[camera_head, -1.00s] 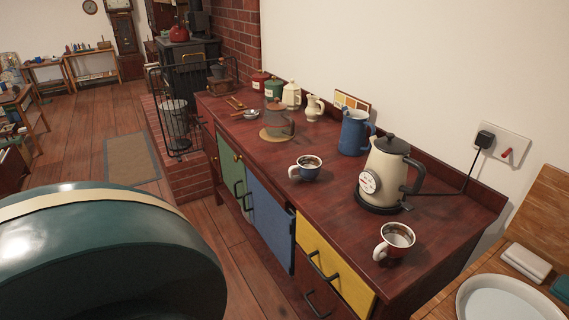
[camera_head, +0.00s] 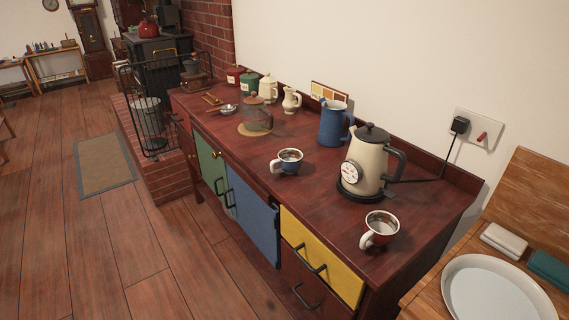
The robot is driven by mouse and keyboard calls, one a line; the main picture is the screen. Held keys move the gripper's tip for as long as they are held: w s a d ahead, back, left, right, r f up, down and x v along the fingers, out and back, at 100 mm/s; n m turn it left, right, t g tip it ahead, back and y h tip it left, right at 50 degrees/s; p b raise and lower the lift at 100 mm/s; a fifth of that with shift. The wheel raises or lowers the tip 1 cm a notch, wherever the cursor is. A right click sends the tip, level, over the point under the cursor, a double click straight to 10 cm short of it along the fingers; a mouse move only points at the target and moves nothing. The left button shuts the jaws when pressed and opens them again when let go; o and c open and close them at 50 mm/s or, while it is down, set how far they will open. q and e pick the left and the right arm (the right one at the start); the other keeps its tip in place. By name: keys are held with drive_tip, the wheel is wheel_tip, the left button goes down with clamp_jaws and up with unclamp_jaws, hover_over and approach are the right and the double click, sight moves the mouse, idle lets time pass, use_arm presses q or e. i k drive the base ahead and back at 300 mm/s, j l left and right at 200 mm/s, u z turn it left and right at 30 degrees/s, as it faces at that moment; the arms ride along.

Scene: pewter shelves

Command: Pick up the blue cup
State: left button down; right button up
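The blue cup (camera_head: 287,163) stands upright on the dark red wooden counter (camera_head: 240,161), near its front edge and left of the cream kettle. It has a white rim and its handle points to the left. A similar red cup (camera_head: 380,230) with a white handle stands nearer, at the counter's right end. Neither of my grippers is in view.
A cream kettle (camera_head: 367,163) with a cord stands right of the blue cup. A blue jug (camera_head: 333,124) is behind it. A white basin (camera_head: 494,293) is at the lower right. The floor in front is clear.

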sight(289, 165)
drive_tip(key=z, duration=0.8)
drive_tip(key=j+z, duration=0.35)
drive_tip(key=i+j+z, duration=0.1)
drive_tip(key=j+z, duration=0.45)
drive_tip(key=z, duration=0.15)
